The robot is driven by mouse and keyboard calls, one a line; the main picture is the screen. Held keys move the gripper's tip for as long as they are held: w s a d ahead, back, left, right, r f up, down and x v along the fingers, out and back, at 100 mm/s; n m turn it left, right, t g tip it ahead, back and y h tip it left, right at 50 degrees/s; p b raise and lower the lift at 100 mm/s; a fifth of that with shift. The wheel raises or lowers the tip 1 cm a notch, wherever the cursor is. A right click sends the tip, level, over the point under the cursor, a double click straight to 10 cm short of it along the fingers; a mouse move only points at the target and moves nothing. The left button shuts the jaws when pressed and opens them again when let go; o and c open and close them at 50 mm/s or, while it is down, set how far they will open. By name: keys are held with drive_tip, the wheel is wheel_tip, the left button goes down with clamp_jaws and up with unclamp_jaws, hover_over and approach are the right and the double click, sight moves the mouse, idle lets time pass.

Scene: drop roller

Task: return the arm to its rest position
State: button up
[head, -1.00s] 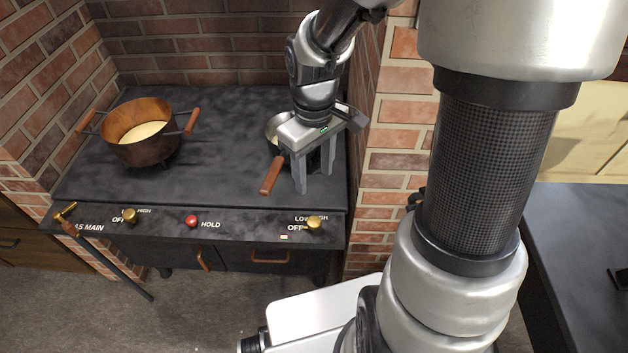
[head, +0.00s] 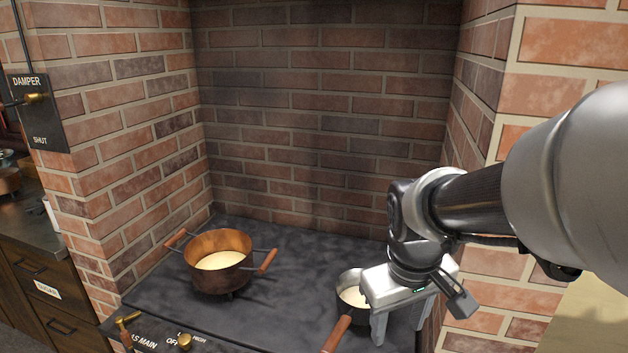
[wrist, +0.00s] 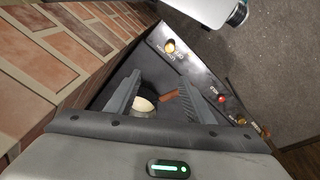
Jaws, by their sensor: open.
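My gripper (head: 401,326) is at the right side of the stove top, with its two grey fingers pointing down and spread apart. It also shows in the wrist view (wrist: 160,84), with no object held between the fingers. A small saucepan (head: 343,281) with pale contents and a wooden handle stands on the stove right beside the gripper. In the wrist view the saucepan (wrist: 140,112) shows beyond and between the fingers; I cannot tell whether they touch it. My arm reaches in from the right, across the brick pillar in the head view.
A copper pot (head: 233,243) with two wooden handles and pale contents stands on the left of the dark stove top (head: 300,260). Brick walls (head: 320,110) close in the back and both sides. A damper panel (head: 38,125) is on the left pillar. Knobs line the stove's front.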

drive_tip(key=s+r+m+t, duration=0.3)
drive_tip(key=s+r, duration=0.4)
drive_tip(key=r, duration=0.1)
wheel_tip(320, 180, up, 15)
drive_tip(key=p, duration=1.5)
drive_tip(key=shift+s+a+y, duration=0.15)
drive_tip(key=shift+s+y, duration=0.15)
drive_tip(key=shift+y, duration=0.1)
